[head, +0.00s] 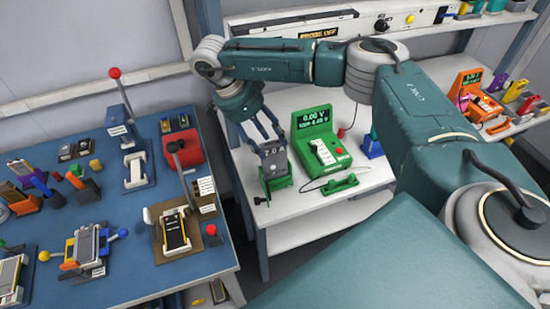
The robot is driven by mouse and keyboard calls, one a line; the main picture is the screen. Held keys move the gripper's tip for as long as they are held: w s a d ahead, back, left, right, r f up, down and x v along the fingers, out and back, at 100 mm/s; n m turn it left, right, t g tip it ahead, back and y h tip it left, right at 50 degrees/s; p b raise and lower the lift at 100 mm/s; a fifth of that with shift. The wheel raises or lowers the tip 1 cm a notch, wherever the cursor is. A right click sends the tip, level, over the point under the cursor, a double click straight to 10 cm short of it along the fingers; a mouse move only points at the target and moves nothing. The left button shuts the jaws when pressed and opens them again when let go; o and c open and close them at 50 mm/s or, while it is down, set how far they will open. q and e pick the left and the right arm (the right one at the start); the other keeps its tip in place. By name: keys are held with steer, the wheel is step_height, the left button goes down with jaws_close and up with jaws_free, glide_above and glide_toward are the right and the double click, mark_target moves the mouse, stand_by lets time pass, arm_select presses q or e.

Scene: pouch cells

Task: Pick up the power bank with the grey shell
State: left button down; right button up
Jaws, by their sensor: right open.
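A grey block with dark lettering on its face (273,158) stands upright in a green holder (281,183) on the white bench; it looks like the grey-shelled power bank. My right gripper (269,139) is open and points down at the top of this block. Its fingers are at or just above the upper edge. I cannot tell whether they touch it. My left gripper is not in view.
A green meter (313,122) with a lit display stands right of the block, with a green clip (341,184) and cable in front. A blue table (125,235) at left carries several fixtures, a red box and levers. A floor gap separates the blue table from the white bench (300,215).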

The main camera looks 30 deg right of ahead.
mark_target(272, 148)
steer(key=shift+w+p+x, duration=0.2)
steer(key=shift+p+x, duration=0.65)
steer(key=shift+x, duration=0.15)
steer(key=p+x, duration=0.1)
steer(key=x, duration=0.2)
steer(key=shift+s+f, duration=0.15)
steer(key=shift+f, duration=0.1)
steer(key=shift+c, duration=0.3)
jaws_close()
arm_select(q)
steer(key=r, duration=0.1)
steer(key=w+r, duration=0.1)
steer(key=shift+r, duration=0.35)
